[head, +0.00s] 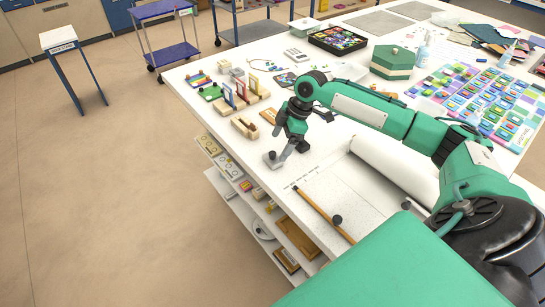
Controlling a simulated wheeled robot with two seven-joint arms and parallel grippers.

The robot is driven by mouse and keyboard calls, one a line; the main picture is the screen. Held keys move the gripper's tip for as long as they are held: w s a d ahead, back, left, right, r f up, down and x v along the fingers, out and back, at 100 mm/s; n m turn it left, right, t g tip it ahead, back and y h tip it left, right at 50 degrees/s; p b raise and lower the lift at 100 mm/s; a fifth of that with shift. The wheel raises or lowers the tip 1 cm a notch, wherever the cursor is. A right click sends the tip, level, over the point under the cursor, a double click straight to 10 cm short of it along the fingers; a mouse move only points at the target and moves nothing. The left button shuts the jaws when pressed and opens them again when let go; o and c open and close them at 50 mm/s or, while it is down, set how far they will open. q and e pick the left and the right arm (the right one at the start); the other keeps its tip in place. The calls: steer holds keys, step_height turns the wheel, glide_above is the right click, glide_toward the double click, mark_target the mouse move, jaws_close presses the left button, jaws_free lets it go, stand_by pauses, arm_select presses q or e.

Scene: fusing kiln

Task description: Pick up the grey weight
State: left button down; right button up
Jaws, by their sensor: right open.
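The grey weight (271,161) looks like a small flat grey piece with a dark round knob on top. It sits on the white table near its front-left edge. My right gripper (284,152) points down right beside it, its fingers partly overlapping it in the head view. The gripper is open; whether a finger touches the weight is too small to tell. My left gripper is not in view.
A dark round disc (337,220) lies by a wooden stick (322,212) on a speckled sheet (350,195). A white roll (393,168) lies behind it. Wooden racks (240,95) stand further back. Shelves (252,195) run below the table's edge.

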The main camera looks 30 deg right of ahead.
mark_target(273, 152)
steer(key=shift+a+f, duration=0.15)
steer(key=shift+f, duration=0.2)
steer(key=shift+w+a+f+p, duration=0.15)
steer(key=shift+a+f+p, duration=0.2)
steer(key=shift+f+p, duration=0.1)
steer(key=p+x, duration=0.1)
steer(key=x, duration=0.2)
steer(key=shift+w+f, duration=0.2)
steer(key=shift+f, duration=0.1)
steer(key=shift+a+f, duration=0.1)
steer(key=shift+f, duration=0.15)
steer(key=shift+c, duration=0.7)
steer(key=c, duration=1.2)
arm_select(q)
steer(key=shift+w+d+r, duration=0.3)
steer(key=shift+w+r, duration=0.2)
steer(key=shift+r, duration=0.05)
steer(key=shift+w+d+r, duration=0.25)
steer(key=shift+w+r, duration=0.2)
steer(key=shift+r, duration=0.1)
arm_select(e)
steer(key=shift+c, duration=0.4)
steer(key=shift+r, duration=0.2)
